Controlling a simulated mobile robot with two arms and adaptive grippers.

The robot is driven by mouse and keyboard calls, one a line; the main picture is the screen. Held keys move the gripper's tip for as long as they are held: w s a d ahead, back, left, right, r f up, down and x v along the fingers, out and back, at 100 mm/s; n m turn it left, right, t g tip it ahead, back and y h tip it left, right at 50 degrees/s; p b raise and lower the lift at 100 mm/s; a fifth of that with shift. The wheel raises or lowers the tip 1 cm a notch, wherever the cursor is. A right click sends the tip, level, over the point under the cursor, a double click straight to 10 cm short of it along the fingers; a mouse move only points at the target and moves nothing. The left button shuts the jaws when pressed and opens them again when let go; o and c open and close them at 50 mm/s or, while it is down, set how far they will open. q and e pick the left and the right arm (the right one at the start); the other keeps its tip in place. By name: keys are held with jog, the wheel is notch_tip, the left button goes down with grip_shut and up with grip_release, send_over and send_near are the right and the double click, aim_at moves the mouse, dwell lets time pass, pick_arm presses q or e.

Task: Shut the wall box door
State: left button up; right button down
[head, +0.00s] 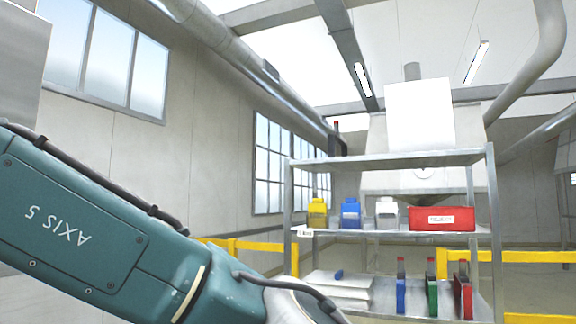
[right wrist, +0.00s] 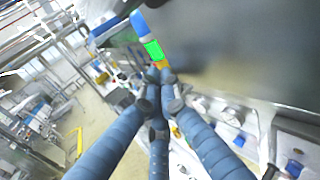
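No wall box door can be made out for certain. A plain grey box-like shape (head: 20,60) is cut off at the upper left edge of the head view; I cannot tell whether it is the wall box. In the right wrist view a large smooth dark grey surface (right wrist: 235,55) fills the upper right, its identity unclear. A blue, white, green and orange piece (right wrist: 152,48) shows just beyond the tips. My left gripper is outside the head view.
My teal arm crosses the lower left of the head view. A metal shelf rack (head: 390,160) stands at right with yellow, blue and white containers and a red box (head: 442,218). Yellow rails (head: 530,257) run behind it. The right wrist view shows a cluttered bench below.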

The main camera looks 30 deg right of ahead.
jog(key=shift+w, duration=0.15)
jog(key=d, duration=1.2)
jog(key=shift+w, duration=0.15)
